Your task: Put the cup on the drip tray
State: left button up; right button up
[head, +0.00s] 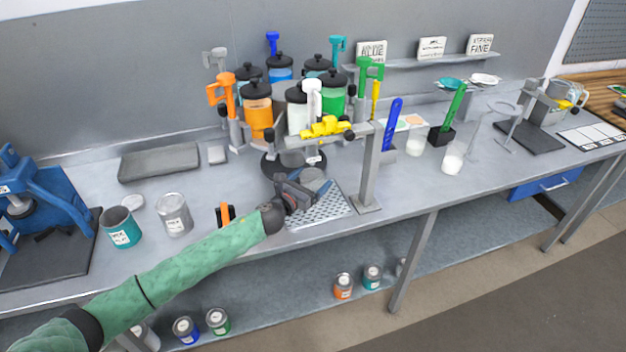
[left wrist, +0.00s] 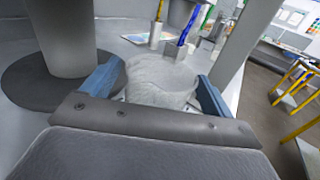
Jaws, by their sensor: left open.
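The cup is a pale, translucent cup (left wrist: 160,80) seen between my open left fingers in the left wrist view. In the head view it shows as a small grey shape (head: 313,178) over the back part of the drip tray, partly hidden by my gripper. The drip tray (head: 328,208) is a perforated metal plate at the foot of the paint carousel. My left gripper (head: 303,188) is low over the tray, with its open fingers (left wrist: 160,90) on either side of the cup. Whether the fingers touch the cup is not clear. My right gripper is not in view.
A grey post (head: 369,170) rises right of the tray, carrying a bar with yellow parts (head: 327,128) above my gripper. The carousel of coloured canisters (head: 297,112) stands behind. White cups (head: 453,158) stand at right.

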pick_arm(q)
jog(key=b+v, duration=0.1)
jog(key=v, duration=0.2)
jog(key=shift+f, duration=0.2)
jog(key=b+v, duration=0.2)
jog(key=v, duration=0.4)
jog(key=shift+s+a, duration=0.1)
jog(key=shift+s, duration=0.1)
jog(key=shift+s+a+r, duration=0.2)
jog(key=shift+s+a, duration=0.25)
jog(key=shift+s, duration=0.15)
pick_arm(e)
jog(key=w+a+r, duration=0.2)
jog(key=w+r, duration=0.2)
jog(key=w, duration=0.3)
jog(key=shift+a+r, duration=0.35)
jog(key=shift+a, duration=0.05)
pick_arm(q)
jog(key=shift+f, duration=0.1)
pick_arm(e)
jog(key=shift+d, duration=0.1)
